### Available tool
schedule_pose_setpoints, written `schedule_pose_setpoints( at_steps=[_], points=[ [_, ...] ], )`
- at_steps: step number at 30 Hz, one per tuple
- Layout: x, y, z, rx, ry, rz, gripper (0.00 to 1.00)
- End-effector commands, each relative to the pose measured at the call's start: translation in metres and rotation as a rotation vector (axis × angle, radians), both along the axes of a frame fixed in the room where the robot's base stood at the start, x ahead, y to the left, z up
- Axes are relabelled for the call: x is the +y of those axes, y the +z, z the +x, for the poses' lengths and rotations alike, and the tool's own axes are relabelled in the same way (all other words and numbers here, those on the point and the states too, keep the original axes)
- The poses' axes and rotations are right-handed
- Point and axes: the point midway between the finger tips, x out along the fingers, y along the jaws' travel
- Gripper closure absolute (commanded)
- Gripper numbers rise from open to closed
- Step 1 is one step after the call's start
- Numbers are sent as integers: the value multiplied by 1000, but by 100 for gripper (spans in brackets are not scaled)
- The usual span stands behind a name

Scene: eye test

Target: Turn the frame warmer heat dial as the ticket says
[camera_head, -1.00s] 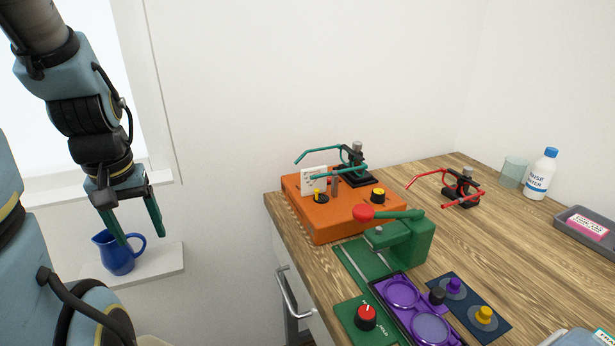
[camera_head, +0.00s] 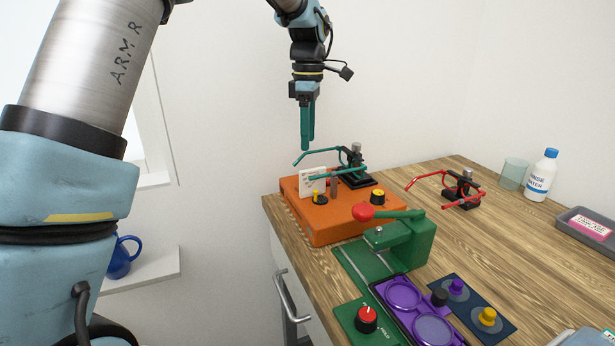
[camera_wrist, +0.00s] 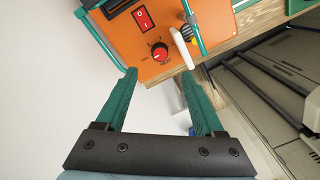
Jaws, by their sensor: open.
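The frame warmer is an orange box (camera_head: 335,225) on the back left of the wooden table, and it also fills the top of the wrist view (camera_wrist: 120,35). Its red heat dial (camera_wrist: 160,52) shows in the wrist view, beside a red rocker switch (camera_wrist: 143,18); the dial's setting is too small to read. In the head view I cannot make out the dial. A small white card (camera_head: 312,182), perhaps the ticket, stands on the box; its marks are unreadable. My gripper (camera_head: 307,148) is open and empty, pointing down above the box's far side, with the dial just beyond its fingertips (camera_wrist: 158,73).
A teal glasses frame (camera_head: 322,152) in a black clamp overhangs the box. A red frame (camera_head: 428,178) stands to the right.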

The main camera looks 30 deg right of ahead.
Motion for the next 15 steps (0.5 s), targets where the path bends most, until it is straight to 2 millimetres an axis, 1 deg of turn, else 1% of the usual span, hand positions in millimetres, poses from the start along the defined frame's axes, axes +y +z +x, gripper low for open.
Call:
schedule_pose_setpoints(
  at_steps=[5,15],
  points=[
    [1,-18,-1,3,5,4,30],
    [3,-79,-3,3,4,3,30]
  ],
)
